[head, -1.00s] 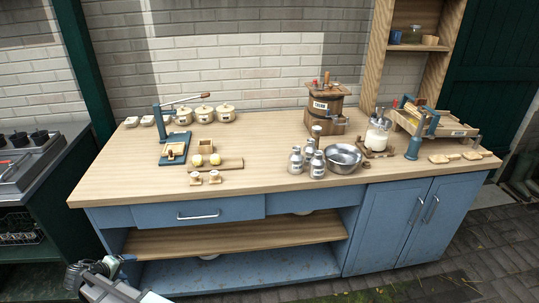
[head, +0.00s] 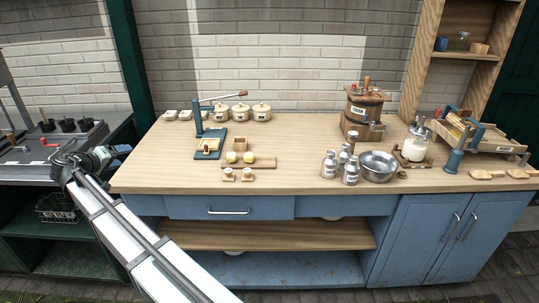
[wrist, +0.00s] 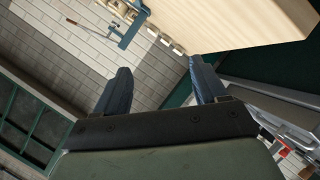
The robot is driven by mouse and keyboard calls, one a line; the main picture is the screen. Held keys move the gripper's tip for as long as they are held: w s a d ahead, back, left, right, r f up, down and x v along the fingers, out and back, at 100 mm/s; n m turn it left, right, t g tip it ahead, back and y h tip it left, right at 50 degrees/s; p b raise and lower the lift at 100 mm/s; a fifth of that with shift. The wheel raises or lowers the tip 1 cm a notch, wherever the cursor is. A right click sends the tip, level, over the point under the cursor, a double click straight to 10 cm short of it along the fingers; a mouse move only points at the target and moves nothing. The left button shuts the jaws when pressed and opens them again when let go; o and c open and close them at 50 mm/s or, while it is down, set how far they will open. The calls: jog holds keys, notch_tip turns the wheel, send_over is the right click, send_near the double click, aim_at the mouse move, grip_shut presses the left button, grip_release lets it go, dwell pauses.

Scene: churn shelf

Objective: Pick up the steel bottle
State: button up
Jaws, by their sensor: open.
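Several steel bottles stand upright in a cluster on the wooden counter right of its middle: one at the left (head: 329,165), one in front (head: 350,172), and one behind them (head: 344,153), partly hidden. The front ones carry pale labels. I cannot tell which one is meant. My gripper (wrist: 160,72) is open and empty in the wrist view, its two dark fingers apart. In the head view it is at the counter's left end, far from the bottles. The wrist view shows no bottle.
A steel bowl (head: 378,167) stands right of the bottles, and a wooden churn (head: 362,108) behind them. A board with yellowish balls (head: 249,157) lies left of them. The counter's left end (head: 150,170) is bare. A dark stove (head: 45,150) stands at the left.

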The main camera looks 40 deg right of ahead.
jog(key=s+d+g+y, duration=0.1)
jog(key=s+d, duration=0.4)
jog(key=d, duration=0.9)
jog(key=s+d+f+m+g+y, duration=0.1)
jog(key=s+d, duration=0.5)
jog(key=d, duration=0.8)
jog(key=s+d+f+m+g+y, duration=0.1)
jog(key=s+d+g+y, duration=0.2)
jog(key=d, duration=1.1)
jog(key=shift+s+d+f, duration=0.1)
jog(key=shift+s+d, duration=0.05)
jog(key=shift+s, duration=1.45)
jog(key=s+d+r+m+y, duration=0.1)
jog(key=s+d+y, duration=0.2)
jog(key=s+d, duration=1.25)
jog(key=t+y, duration=0.2)
jog(key=t, duration=0.1)
send_near(345, 155)
jog(key=x, duration=0.4)
jog(key=d+x, duration=0.1)
jog(key=x, duration=0.6)
jog(key=shift+w+d+f, duration=0.15)
jog(key=shift+w+d, duration=0.15)
jog(key=shift+w, duration=0.05)
jog(key=c, duration=0.9)
